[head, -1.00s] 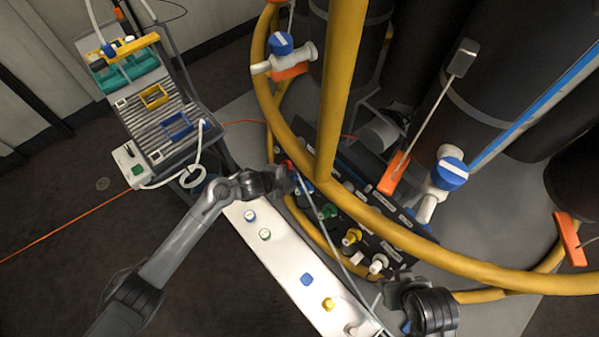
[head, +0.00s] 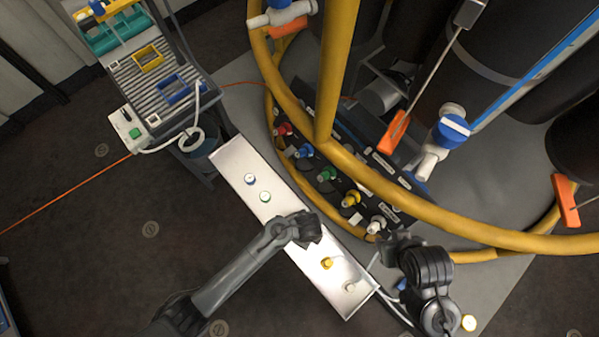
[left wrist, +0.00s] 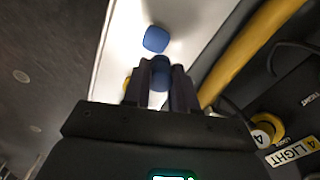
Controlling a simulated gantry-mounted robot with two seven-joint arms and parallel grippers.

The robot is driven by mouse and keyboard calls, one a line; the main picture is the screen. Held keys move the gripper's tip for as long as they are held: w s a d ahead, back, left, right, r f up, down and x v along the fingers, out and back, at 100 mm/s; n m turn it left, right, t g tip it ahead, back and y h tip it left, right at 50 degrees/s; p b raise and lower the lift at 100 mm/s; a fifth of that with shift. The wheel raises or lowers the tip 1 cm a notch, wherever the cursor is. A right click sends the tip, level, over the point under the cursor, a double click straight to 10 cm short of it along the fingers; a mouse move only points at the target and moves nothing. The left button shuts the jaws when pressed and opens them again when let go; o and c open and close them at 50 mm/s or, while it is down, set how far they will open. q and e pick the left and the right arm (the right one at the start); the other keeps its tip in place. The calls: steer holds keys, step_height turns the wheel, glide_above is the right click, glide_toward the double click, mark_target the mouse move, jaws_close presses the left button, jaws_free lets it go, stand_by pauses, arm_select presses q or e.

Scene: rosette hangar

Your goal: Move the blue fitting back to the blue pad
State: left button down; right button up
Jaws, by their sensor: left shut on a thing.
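My left gripper (head: 308,232) is over the middle of the white shelf (head: 228,158) in the head view. In the left wrist view its fingers (left wrist: 160,88) are shut on the blue fitting (left wrist: 159,73), which is partly hidden between them. The blue pad (left wrist: 155,39) lies on the white shelf just beyond the fingertips, with a gap in the picture; my left gripper hides it in the head view. My right gripper (head: 393,250) is at the lower right by the yellow rail; its jaws are not clear.
Yellow (head: 327,263) and pale (head: 350,287) pieces stand on the shelf's near end, and two ringed ones at its far end. A dark panel with coloured fittings (head: 350,198) lies behind the curved yellow rail (head: 440,241). A ribbed bench (head: 160,85) stands upper left.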

arm_select(q)
steer(key=shift+s+f, duration=0.15)
steer(key=shift+a+f+y, duration=0.15)
steer(key=shift+f+y, duration=0.15)
steer(key=shift+f, duration=2.5)
steer(key=shift+p, duration=0.65)
steer(key=shift+f, duration=0.35)
stand_by(1.1)
steer(key=c, duration=0.8)
jaws_free()
steer(key=shift+r, duration=0.1)
step_height(320, 180, up, 11)
steer(key=p, duration=0.6)
steer(key=shift+f, duration=0.2)
